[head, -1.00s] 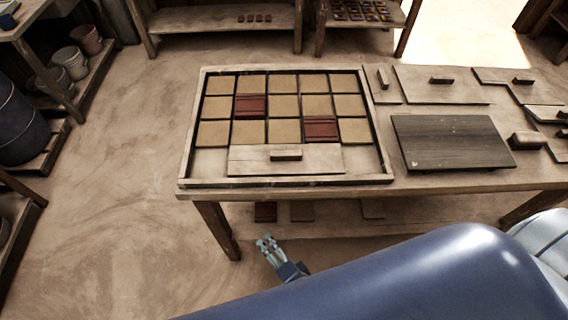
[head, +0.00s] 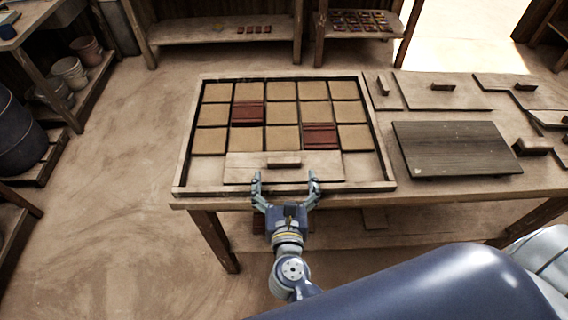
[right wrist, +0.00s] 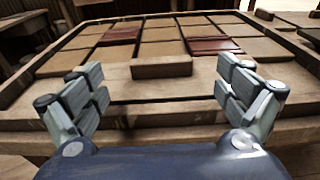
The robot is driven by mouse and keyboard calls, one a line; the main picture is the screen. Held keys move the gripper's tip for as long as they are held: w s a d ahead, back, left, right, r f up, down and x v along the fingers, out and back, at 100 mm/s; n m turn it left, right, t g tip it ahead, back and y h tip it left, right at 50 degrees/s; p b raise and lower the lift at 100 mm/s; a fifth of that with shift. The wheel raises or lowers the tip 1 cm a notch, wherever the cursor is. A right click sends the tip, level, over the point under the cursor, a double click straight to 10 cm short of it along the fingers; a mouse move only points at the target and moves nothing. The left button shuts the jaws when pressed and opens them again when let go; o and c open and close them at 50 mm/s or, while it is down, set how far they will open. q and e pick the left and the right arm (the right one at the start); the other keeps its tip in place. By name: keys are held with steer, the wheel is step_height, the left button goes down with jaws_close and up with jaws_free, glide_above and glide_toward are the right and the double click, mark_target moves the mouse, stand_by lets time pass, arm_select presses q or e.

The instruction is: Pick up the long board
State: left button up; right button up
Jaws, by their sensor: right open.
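The long board (head: 245,170), a pale wooden strip with a small block handle (head: 284,162), lies flat along the front of the tile tray (head: 183,160). My right gripper (head: 286,182) is open and empty at the tray's front edge, its two fingers pointing towards the board, one on each side of the handle's line. In the right wrist view the board (right wrist: 205,84) and its handle (right wrist: 162,67) lie ahead of and between the open fingers (right wrist: 160,92), apart from them. My left gripper is not in view.
The tray holds several tan tiles (head: 282,113) and two dark red ones. It stands on a wooden table with a dark board (head: 455,148) and several other handled boards (head: 440,92) to the right. A low shelf lies under the table.

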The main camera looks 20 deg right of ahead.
mark_target(284, 163)
steer(key=shift+w+d, duration=0.2)
steer(key=shift+w, duration=0.4)
steer(key=p+x, duration=0.1)
steer(key=x, duration=0.2)
steer(key=shift+w+d+f+p, duration=0.1)
steer(key=shift+w+f+p, duration=0.05)
steer(key=shift+w+p, duration=0.15)
steer(key=shift+w+d+f, duration=0.1)
steer(key=shift+w+f, duration=0.05)
steer(key=shift+w, duration=0.15)
steer(key=shift+s, duration=0.1)
steer(key=shift+c, duration=0.3)
steer(key=c, duration=1.3)
